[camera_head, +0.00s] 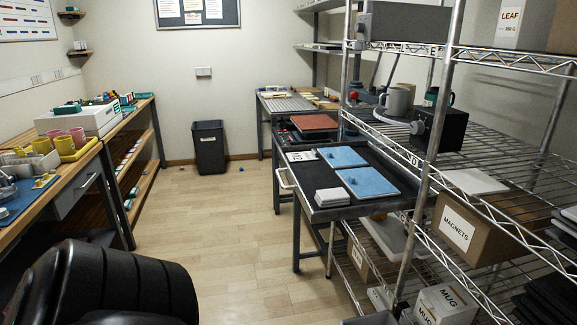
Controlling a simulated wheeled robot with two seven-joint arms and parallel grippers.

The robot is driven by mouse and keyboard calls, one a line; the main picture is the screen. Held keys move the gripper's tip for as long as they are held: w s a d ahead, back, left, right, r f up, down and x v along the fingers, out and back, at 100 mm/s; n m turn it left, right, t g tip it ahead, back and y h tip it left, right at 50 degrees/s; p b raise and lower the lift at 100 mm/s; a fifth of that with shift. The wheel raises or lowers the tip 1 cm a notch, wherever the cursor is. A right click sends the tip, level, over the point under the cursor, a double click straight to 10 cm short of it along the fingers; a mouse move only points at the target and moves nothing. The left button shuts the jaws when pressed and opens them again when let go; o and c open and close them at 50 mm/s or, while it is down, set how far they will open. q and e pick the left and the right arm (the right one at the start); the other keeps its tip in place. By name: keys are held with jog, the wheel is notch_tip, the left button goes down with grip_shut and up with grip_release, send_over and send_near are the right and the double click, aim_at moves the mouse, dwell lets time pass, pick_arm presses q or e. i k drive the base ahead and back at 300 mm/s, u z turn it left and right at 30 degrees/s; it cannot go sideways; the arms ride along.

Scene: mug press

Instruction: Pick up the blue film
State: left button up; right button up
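Two flat blue sheets lie on the dark top of a cart (298,188) right of the middle. The farther blue sheet (343,157) is smaller in view, and the nearer blue sheet (367,183) lies closer to the wire shelf. I cannot tell which of them is the blue film, or whether either is film. Neither of my grippers is in view.
A white stack (332,198) and a labelled card (301,156) share the cart top. A wire shelf (480,125) stands close on the right. The wooden floor (235,220) between is mostly clear.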

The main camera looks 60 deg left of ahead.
aim_at(367, 182)
jog(key=u, duration=1.45)
